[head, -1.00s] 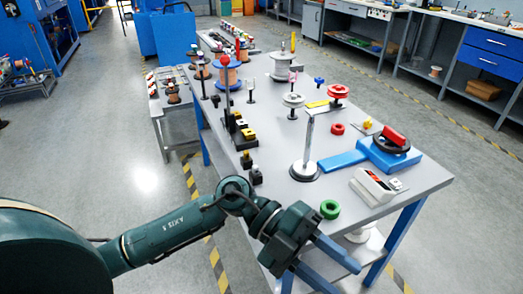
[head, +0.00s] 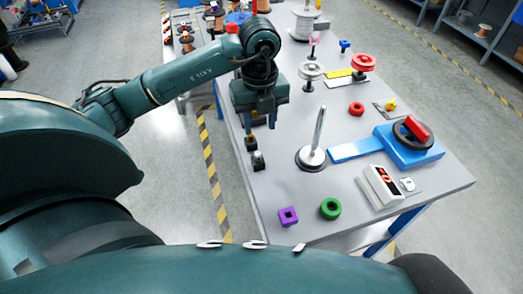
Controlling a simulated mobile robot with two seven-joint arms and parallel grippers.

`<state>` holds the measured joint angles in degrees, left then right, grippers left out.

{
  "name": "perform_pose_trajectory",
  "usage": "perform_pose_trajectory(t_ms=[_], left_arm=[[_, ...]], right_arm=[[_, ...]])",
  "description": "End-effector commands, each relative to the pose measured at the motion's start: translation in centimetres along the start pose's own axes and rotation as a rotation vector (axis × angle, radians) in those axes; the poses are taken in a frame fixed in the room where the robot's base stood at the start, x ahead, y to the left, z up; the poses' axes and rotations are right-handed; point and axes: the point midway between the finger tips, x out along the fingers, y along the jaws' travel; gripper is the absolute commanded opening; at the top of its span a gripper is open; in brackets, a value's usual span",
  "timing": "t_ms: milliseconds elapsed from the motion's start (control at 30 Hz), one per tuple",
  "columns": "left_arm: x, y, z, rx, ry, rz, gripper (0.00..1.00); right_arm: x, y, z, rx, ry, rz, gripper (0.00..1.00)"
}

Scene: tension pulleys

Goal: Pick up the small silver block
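A small silver block (head: 258,155) shows on top of a dark base near the table's left edge. Just behind it stands another small dark base (head: 251,143), partly under my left gripper. My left gripper (head: 261,122) points down over the row of small bases, behind the silver block. The gripper body hides the blocks farther back in the row. My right gripper is out of view.
A grey post on a round base (head: 312,157) stands right of the row. The blue tensioner with a black wheel (head: 408,146), a white box (head: 381,187), a green ring (head: 330,208) and a purple square ring (head: 288,216) lie on the grey table (head: 350,225).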

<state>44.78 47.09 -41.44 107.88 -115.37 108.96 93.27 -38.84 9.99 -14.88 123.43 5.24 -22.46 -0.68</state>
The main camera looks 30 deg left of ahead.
Motion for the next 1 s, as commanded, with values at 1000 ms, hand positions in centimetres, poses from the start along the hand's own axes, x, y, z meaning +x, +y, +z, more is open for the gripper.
perform_pose_trajectory(t_ms=[1000], left_arm=[[10.1,0.6,-0.3,0.002,0.002,-0.001,0.4]], right_arm=[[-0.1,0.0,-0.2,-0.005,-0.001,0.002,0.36]])
